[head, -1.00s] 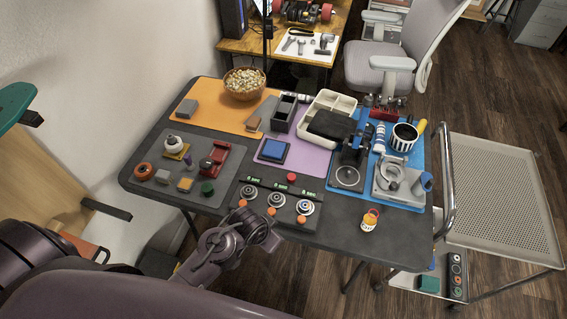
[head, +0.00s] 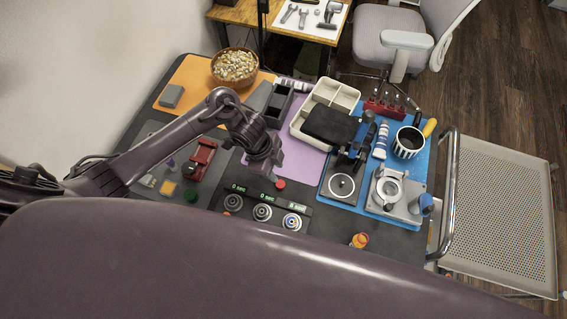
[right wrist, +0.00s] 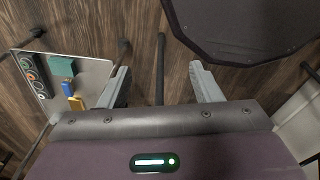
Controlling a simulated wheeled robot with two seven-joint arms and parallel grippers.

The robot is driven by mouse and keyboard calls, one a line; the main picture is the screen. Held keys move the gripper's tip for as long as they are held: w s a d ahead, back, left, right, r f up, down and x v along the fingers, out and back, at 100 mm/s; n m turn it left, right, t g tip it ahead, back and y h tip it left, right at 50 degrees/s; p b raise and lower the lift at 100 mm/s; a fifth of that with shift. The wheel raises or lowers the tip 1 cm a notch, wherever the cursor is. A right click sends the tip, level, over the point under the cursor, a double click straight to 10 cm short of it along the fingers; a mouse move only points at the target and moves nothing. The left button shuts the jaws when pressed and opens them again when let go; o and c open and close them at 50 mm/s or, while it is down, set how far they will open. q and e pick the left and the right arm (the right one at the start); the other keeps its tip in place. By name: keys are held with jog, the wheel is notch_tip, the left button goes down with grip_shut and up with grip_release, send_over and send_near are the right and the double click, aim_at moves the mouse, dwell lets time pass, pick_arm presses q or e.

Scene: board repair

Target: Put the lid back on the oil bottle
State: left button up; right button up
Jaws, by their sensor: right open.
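A small yellow and orange container (head: 359,240) stands near the table's front right edge in the head view. I cannot tell whether it is the oil bottle, and I cannot make out a loose lid. My left gripper (head: 265,168) points down over the middle of the table, by the purple mat and behind the dial panel. Its fingers are too small and dark to read. My right gripper (right wrist: 162,82) is open and empty in the right wrist view, above the wood floor and apart from anything. My own body hides the table's front left part in the head view.
The dial panel (head: 262,197) lies below my left gripper. A white organiser (head: 343,96), a striped cup (head: 407,142) and a wooden bowl (head: 235,67) stand around. A perforated cart (head: 500,215) is at the right. A dark rounded tabletop (right wrist: 240,25) overhangs in the right wrist view.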

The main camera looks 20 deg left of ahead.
aim_at(280, 184)
pick_arm(q)
jog(key=shift+s+a+f, duration=0.15)
jog(key=shift+s+f, duration=0.05)
jog(key=shift+f, duration=0.3)
jog(key=shift+s+a+f, duration=0.1)
jog(key=shift+s+f, duration=0.05)
jog(key=shift+f, duration=0.35)
jog(key=shift+d+f, duration=0.15)
jog(key=shift+f, duration=0.15)
jog(key=x, duration=0.4)
jog(key=shift+d+f+p, duration=0.1)
jog(key=shift+f+p, duration=0.15)
jog(key=shift+p, duration=0.05)
pick_arm(e)
jog(key=shift+s+r, duration=0.35)
jog(key=shift+s, duration=0.45)
pick_arm(q)
jog(key=c, duration=0.6)
